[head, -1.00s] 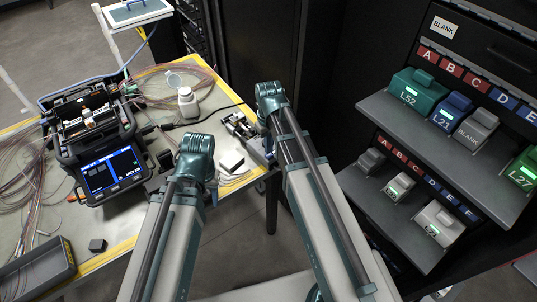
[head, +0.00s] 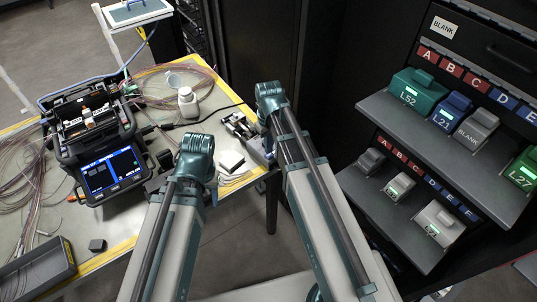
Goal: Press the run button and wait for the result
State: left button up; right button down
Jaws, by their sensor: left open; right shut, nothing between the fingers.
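The fusion splicer (head: 92,140) stands on the table at the left, with its lid raised. Its lit screen (head: 112,172) faces me and shows blue panels and small text too small to read. The run button cannot be made out. My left gripper (head: 160,170) is a dark shape at the splicer's front right corner, partly hidden by my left arm. It is open, and I cannot tell whether it touches the splicer. My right gripper (head: 259,149) is by the table's right edge, mostly hidden by my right arm, shut and empty, away from the splicer.
A grey tray (head: 38,272) is at the front left. A rack shelf (head: 385,112) with labelled cassettes stands at the right.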

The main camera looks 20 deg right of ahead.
aim_at(269, 155)
jog(key=shift+f+b, duration=1)
dwell(0.3)
jog(key=shift+r, duration=0.1)
notch_tip(269, 155, up, 6)
jog(key=p, duration=0.6)
jog(key=s+a+h, duration=0.1)
jog(key=s+a, duration=0.9)
jog(key=s, duration=0.4)
jog(key=shift+s+a, duration=0.15)
jog(key=shift+a, duration=0.1)
jog(key=shift+d, duration=0.1)
dwell(2.6)
